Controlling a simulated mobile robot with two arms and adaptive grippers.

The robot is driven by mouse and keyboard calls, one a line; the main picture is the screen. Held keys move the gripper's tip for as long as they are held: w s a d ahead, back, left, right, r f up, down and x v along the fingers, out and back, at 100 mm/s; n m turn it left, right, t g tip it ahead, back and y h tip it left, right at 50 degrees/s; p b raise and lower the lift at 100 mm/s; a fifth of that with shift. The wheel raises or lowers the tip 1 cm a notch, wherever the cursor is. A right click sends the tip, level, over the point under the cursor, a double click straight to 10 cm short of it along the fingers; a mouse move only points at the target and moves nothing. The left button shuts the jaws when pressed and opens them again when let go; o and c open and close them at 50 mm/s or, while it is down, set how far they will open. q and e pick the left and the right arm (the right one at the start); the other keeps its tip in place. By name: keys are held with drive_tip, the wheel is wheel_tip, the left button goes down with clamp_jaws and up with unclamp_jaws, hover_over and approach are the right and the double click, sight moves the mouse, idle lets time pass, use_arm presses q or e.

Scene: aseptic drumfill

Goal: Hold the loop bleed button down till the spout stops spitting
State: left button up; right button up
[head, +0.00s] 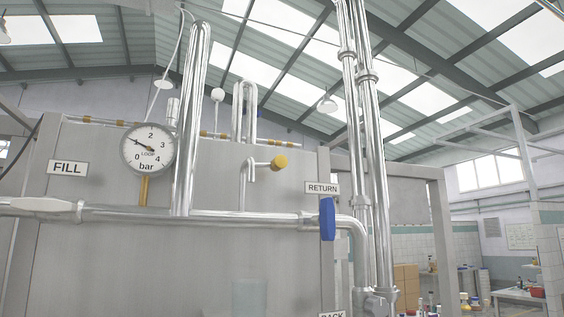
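Neither of my grippers is in the head view. A thin bent pipe (247,181) rises in the middle of the steel panel and ends at a yellow round cap or knob (280,162). I cannot tell whether this is the spout, and no liquid shows coming from it.
A steel panel (120,262) fills the left and middle. A horizontal pipe (250,217) crosses it to a blue handle (327,219) below the RETURN sign (322,188). A FILL sign (67,168) is at left. Tall pipes (372,170) stand right of centre. Boxes (405,276) sit behind.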

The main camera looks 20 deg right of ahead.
clamp_jaws()
idle(1.1)
